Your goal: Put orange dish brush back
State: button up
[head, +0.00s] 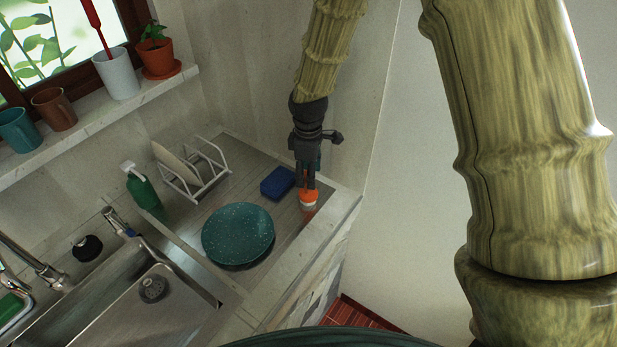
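The orange dish brush (308,197) is at the right end of the counter, with an orange part and a white band showing. My gripper (308,185) points down right over it, its fingertips at the orange part. The fingers hide the brush's upper part, and I cannot tell whether they are closed on it. I also cannot tell whether the brush touches the counter.
A blue sponge (277,183) lies just left of my gripper, and a teal plate (238,234) in front. A white dish rack (207,176), green bottle (143,189) and sink (165,310) are further left.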

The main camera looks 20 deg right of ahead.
notch_tip(320, 180, up, 10)
jog(key=b, duration=0.3)
dwell(0.3)
